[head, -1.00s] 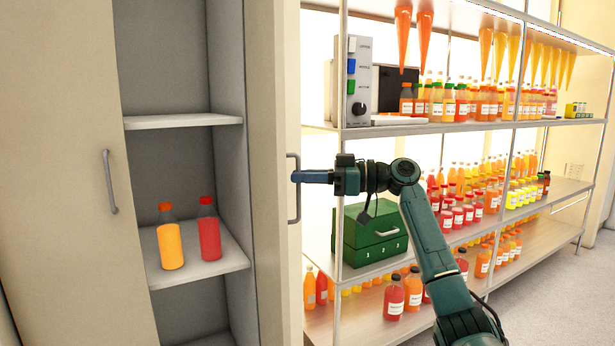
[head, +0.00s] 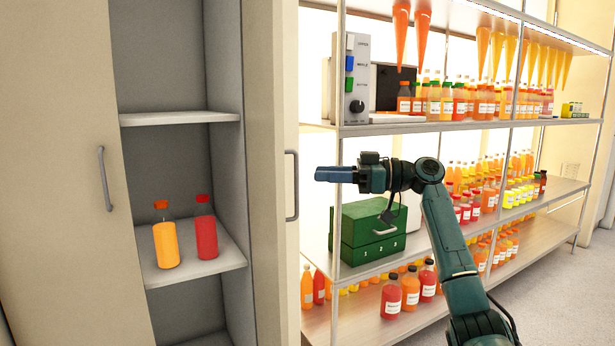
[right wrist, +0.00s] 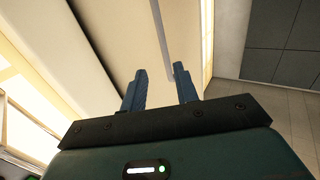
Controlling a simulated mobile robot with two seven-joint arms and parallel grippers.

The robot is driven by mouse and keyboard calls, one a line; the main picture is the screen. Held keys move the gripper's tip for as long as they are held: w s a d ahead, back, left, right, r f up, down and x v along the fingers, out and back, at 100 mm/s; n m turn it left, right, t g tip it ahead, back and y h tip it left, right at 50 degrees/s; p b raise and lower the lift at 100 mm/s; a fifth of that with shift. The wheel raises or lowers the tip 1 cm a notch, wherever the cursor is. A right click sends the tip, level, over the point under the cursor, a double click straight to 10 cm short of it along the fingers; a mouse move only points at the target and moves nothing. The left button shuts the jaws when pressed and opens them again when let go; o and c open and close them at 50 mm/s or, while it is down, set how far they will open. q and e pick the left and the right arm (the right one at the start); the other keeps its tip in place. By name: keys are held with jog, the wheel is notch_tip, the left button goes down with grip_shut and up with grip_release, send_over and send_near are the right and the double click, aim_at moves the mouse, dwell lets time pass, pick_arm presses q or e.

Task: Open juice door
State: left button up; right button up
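The cabinet's right door (head: 270,170) stands open, its grey handle (head: 292,186) on the edge side facing the shelves. The left door (head: 55,170) has its own handle (head: 105,179) and covers the left part of the cabinet. Inside, an orange juice bottle (head: 165,243) and a red juice bottle (head: 206,235) stand on a shelf. My right gripper (head: 318,174) is just right of the right door's handle, apart from it. In the right wrist view its two fingers (right wrist: 158,75) are spread with nothing between them. My left gripper is not in view.
A metal shelf rack (head: 440,130) full of juice bottles stands behind and right of my right arm. Grey floor (head: 565,275) is clear at the right.

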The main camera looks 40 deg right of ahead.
jog(key=v, duration=0.7)
jog(key=shift+d+b, duration=0.25)
jog(key=shift+b, duration=0.05)
jog(key=shift+s, duration=0.15)
